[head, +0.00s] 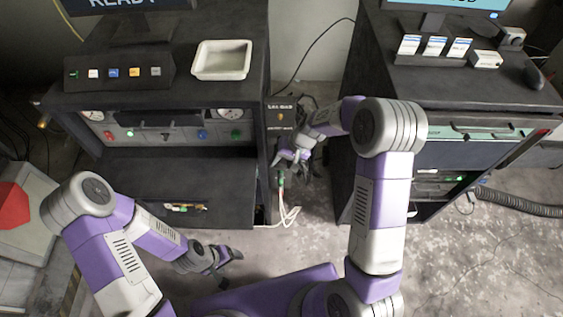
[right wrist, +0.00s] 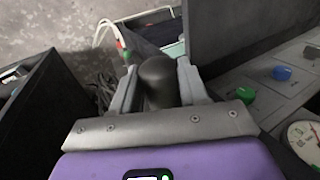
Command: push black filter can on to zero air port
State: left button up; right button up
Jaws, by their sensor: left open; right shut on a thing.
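The black filter can (right wrist: 158,84) is a dark rounded cylinder between the two grey fingers of my right gripper (right wrist: 157,70) in the right wrist view. The gripper is shut on it. In the head view my right gripper (head: 290,157) is beside the right side of the left cabinet, and I cannot make out the can there. My left gripper (head: 224,259) is open and empty, low in front of the left cabinet's drawer. I cannot tell which fitting is the zero air port.
The left cabinet (head: 172,100) has a panel of coloured knobs and gauges; a blue knob (right wrist: 282,73) and green knob (right wrist: 246,94) show near my right gripper. White and red hoses (head: 287,210) hang below it. The right cabinet (head: 460,90) stands across a narrow gap.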

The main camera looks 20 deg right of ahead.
jog(key=shift+w, duration=0.1)
jog(key=o, duration=1.2)
jog(key=shift+c, duration=0.2)
jog(key=v, duration=0.7)
jog(key=shift+d+r+p, duration=0.2)
jog(key=shift+r+p, duration=0.1)
jog(key=shift+p, duration=0.15)
